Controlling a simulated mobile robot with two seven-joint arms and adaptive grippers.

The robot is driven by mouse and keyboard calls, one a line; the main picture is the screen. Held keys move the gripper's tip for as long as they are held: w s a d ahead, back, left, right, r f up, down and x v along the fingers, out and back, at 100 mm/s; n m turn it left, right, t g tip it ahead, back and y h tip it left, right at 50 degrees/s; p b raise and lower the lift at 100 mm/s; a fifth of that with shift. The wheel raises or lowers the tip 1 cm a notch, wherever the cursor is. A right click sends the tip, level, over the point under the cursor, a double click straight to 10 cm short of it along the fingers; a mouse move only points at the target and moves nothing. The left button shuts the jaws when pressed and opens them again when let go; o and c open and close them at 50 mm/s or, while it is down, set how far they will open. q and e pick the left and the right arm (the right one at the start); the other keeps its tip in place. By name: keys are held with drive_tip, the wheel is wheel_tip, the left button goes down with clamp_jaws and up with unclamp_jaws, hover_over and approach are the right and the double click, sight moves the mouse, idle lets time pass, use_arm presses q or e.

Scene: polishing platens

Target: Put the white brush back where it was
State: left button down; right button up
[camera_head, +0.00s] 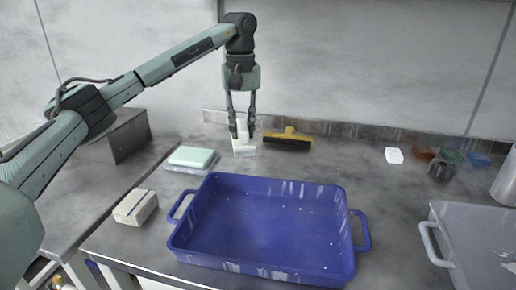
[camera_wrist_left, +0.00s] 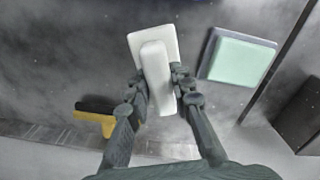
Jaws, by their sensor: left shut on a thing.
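The white brush (camera_head: 243,148) is at the back of the counter, behind the blue tub, between the green pad and the yellow-handled brush. My left gripper (camera_head: 242,136) points down and is shut on it. In the left wrist view the white brush (camera_wrist_left: 155,62) has a flat block with a raised handle, and the fingers of my left gripper (camera_wrist_left: 160,88) press on both sides of the handle. I cannot tell whether the brush touches the counter. My right gripper is not in view.
A green pad (camera_head: 192,157) lies left of the brush and a yellow-handled brush (camera_head: 288,139) lies right of it. The blue tub (camera_head: 262,272) stands in front. A pale block (camera_head: 135,207) is at the left, a grey tub (camera_head: 440,245) at the right. The wall is close behind.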

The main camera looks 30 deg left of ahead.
use_arm(q)
drive_tip(key=w+d+f, duration=0.2)
drive_tip(key=d+f, duration=0.1)
drive_tip(key=shift+w+f, duration=0.1)
drive_tip(key=shift+w, duration=0.3)
wheel_tip(320, 180, down, 3)
drive_tip(key=shift+r+p, duration=0.2)
drive_tip(key=shift+p, duration=0.1)
drive_tip(key=shift+f, duration=0.45)
drive_tip(key=c, duration=1.4)
unclamp_jaws()
drive_tip(key=shift+o, duration=0.3)
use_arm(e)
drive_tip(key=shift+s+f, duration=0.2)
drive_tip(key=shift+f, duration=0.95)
